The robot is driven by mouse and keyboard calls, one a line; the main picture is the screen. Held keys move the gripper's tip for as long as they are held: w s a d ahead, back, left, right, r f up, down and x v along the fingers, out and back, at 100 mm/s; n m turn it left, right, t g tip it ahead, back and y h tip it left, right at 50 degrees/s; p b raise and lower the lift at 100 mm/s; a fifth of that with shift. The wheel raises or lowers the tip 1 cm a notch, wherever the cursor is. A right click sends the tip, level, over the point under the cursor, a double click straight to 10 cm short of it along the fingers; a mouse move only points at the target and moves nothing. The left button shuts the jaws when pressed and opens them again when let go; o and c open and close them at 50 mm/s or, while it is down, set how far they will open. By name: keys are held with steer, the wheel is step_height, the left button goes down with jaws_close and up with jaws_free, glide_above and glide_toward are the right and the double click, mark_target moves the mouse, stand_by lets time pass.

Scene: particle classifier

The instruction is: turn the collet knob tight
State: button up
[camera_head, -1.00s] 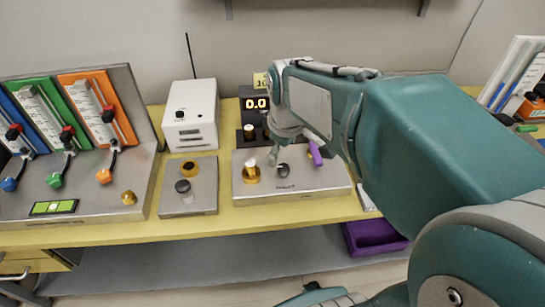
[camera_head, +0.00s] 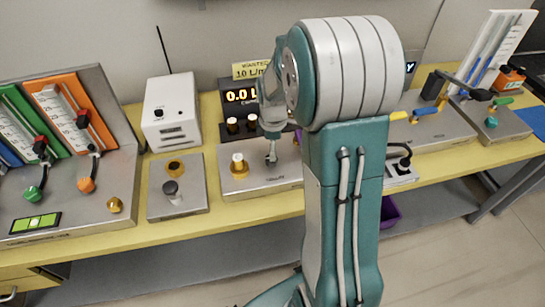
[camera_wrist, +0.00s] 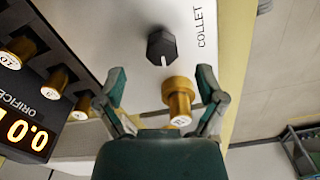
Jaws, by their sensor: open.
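The collet knob (camera_wrist: 161,45) is black and faceted with a pale pointer line, on a steel plate (camera_wrist: 120,25) beside the printed word COLLET. My gripper (camera_wrist: 160,74) is open in the wrist view, one finger on each side. The knob appears between and beyond the fingertips, and nothing is gripped. A brass fitting with a pale end (camera_wrist: 178,100) shows between the fingers, nearer the right one; I cannot tell if they touch. In the head view my gripper (camera_head: 271,150) is over the plate, right of the brass fitting (camera_head: 239,163), and the knob is not clearly visible.
Several brass pieces and an orange display (camera_wrist: 28,133) lie left in the wrist view. In the head view, a white box (camera_head: 170,112) and a small steel panel (camera_head: 178,205) stand left of the plate. My arm covers the plate's right side.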

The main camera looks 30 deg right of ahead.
steer(key=shift+a+f, duration=0.2)
steer(key=shift+f, duration=2.15)
steer(key=shift+d, duration=0.1)
steer(key=c, duration=1.2)
